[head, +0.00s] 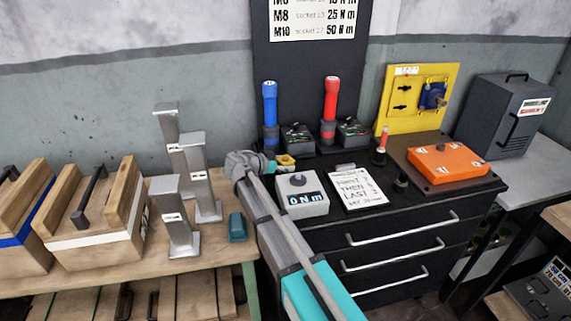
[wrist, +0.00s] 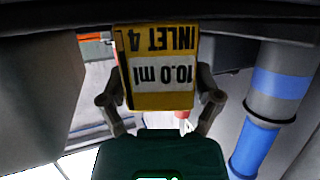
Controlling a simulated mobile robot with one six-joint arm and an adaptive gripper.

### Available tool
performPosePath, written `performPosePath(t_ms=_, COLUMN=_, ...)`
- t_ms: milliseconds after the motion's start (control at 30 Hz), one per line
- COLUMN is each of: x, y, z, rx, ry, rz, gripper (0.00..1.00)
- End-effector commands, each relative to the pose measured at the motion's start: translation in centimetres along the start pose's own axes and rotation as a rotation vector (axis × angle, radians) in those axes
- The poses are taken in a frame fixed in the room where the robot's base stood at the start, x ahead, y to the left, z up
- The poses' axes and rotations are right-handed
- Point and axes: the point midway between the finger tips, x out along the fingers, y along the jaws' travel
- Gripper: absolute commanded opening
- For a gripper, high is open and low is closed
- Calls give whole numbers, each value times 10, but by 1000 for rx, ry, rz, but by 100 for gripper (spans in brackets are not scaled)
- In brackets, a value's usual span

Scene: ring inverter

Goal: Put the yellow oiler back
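The yellow oiler (wrist: 160,98) fills the top middle of the wrist view. In the head view only a small yellow piece of the oiler (head: 286,160) shows, just past the end of my arm, over the back left of the black cabinet. My gripper (head: 278,163) is mostly hidden there behind my wrist. Whether the oiler touches the cabinet top cannot be told.
A blue-handled tool (head: 270,103) and a red-handled tool (head: 331,98) stand close behind. A grey "0 N m" box (head: 302,192), a clipboard (head: 357,188) and an orange box (head: 447,162) occupy the cabinet top (head: 455,190). Metal stands (head: 200,175) are on the left bench.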

Motion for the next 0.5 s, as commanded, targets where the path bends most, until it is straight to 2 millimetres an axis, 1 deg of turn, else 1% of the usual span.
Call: performPosePath(t_ms=500, x=0, y=0, z=-1, rx=0, ry=0, rz=0, gripper=100)
